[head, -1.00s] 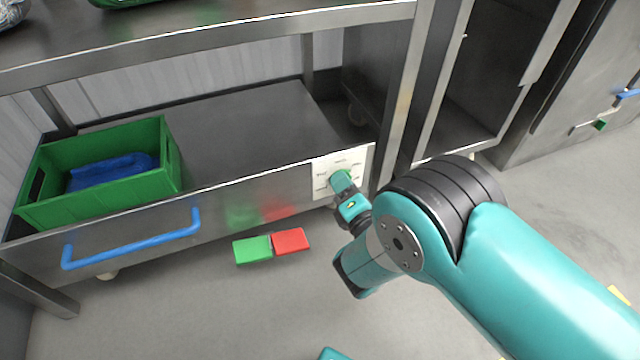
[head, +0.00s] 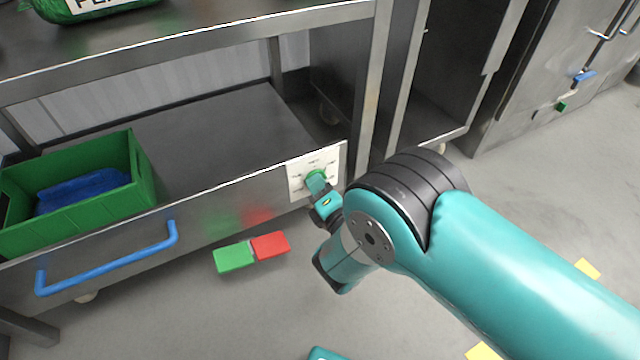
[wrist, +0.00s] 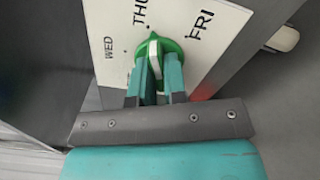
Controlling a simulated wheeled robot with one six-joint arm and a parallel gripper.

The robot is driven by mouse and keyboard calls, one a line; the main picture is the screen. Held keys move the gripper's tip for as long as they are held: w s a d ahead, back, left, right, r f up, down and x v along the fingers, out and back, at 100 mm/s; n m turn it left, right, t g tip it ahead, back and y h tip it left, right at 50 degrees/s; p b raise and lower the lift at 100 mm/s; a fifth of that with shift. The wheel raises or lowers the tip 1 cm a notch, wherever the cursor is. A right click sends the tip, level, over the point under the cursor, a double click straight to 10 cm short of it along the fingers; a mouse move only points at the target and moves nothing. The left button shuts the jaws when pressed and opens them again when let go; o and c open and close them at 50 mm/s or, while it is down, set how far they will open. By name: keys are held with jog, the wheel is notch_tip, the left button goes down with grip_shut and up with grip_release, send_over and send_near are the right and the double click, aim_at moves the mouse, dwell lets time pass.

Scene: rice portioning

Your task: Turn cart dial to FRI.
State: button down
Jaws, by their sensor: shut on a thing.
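The green dial (wrist: 168,47) sits on a white label plate (wrist: 110,73) on the cart's front panel. In the wrist view, WED, THU and FRI are readable on the plate. The dial's white-marked ridge points up beside THU, with FRI to its right. My gripper (wrist: 155,77) is shut on the dial's ridge, one finger on each side. In the head view my gripper (head: 320,188) reaches the dial (head: 314,175) at the right end of the cart panel (head: 235,205). Its fingers partly cover the dial, and the lettering is too small to read there.
A green crate (head: 100,208) with blue contents stands on the cart's lower shelf. A blue handle (head: 110,262) sticks out from the panel. A green pad (head: 235,257) and a red pad (head: 270,245) lie on the floor. Open floor lies to the right.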

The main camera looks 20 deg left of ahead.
jog(key=m+p, duration=0.2)
jog(key=m, duration=0.1)
jog(key=shift+r, duration=0.25)
jog(key=m+p, duration=0.3)
jog(key=shift+r+m, duration=0.15)
jog(key=shift+m, duration=0.25)
jog(key=m+p, duration=0.2)
jog(key=shift+p, duration=0.3)
jog(key=shift+m+p, duration=0.85)
jog(key=shift+m, duration=0.25)
jog(key=shift+a+f, duration=0.1)
jog(key=shift+f, duration=0.1)
jog(key=c, duration=1.2)
grip_release()
jog(key=shift+o, duration=0.2)
